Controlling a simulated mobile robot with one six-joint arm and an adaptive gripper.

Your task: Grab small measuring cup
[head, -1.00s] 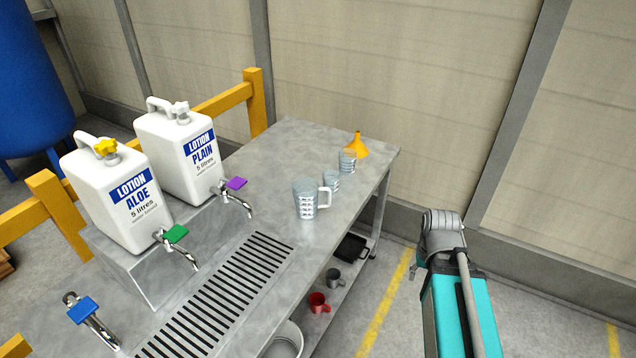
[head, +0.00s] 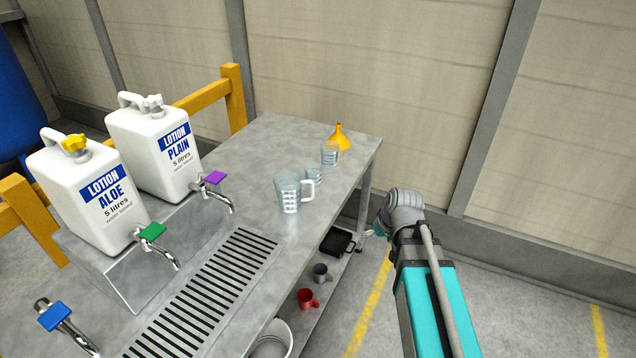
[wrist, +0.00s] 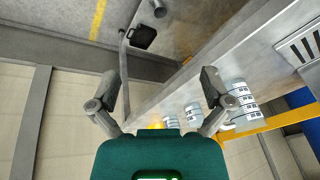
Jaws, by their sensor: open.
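The small measuring cup (head: 314,175) is clear with dark markings and stands on the steel table between a larger handled jug (head: 290,192) and a mid-sized clear cup (head: 329,154). In the wrist view the small cup (wrist: 193,112) shows beside the right finger, with the jug (wrist: 243,98) to its right and the mid-sized cup (wrist: 170,122) to its left. My gripper (wrist: 158,76) is open and empty, its fingers spread wide. It is off the table's right side, apart from the cups. In the head view my arm mostly hides it.
An orange funnel (head: 340,138) stands at the table's far corner. Two white lotion jugs (head: 165,150) with taps are on the left by a drain grate (head: 215,290).

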